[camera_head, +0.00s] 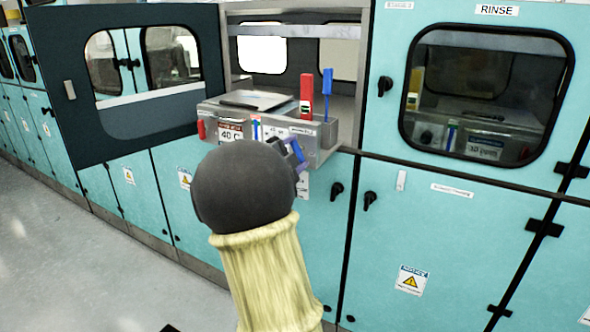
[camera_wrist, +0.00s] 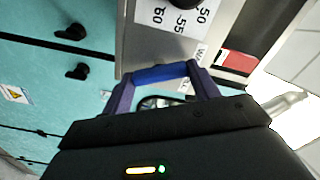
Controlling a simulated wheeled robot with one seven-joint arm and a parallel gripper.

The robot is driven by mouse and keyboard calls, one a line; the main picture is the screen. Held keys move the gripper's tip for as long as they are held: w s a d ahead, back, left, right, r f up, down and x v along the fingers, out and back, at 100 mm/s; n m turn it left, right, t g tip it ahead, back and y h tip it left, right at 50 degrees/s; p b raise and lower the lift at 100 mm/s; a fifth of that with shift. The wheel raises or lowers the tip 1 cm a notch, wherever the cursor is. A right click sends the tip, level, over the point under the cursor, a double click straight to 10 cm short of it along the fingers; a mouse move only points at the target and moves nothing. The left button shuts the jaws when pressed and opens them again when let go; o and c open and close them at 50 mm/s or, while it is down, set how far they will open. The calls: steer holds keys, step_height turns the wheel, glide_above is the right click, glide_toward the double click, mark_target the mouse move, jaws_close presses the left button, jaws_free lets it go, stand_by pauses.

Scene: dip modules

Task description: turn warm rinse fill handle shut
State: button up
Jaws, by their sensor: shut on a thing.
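A short blue handle (camera_wrist: 160,73) lies crosswise between the purple fingers of my gripper (camera_wrist: 162,75) in the wrist view, low on the metal front panel. A partly cut-off label starting "WA" (camera_wrist: 198,55) is just beside it. My gripper is shut on this handle. In the head view my gripper (camera_head: 293,152) is at the panel's lower right, and my dark wrist hides much of it. The handle's pivot and exact angle cannot be made out.
The metal unit (camera_head: 328,152) carries a red holder (camera_head: 306,97), a blue tool (camera_head: 327,92) and a red handle (camera_head: 201,129) at left. A dark window door (camera_head: 140,125) stands open at left. Teal cabinets with black latches (camera_head: 337,190) flank the unit. The floor at lower left is clear.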

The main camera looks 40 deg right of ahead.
steer(key=shift+f+m+b, duration=0.2)
steer(key=shift+m+b, duration=2.6)
steer(key=shift+b, duration=0.35)
steer(key=o, duration=1)
steer(key=shift+r, duration=0.1)
steer(key=shift+s+a, duration=0.1)
steer(key=shift+a, duration=0.05)
steer(key=v, duration=1.7)
steer(key=shift+a, duration=0.1)
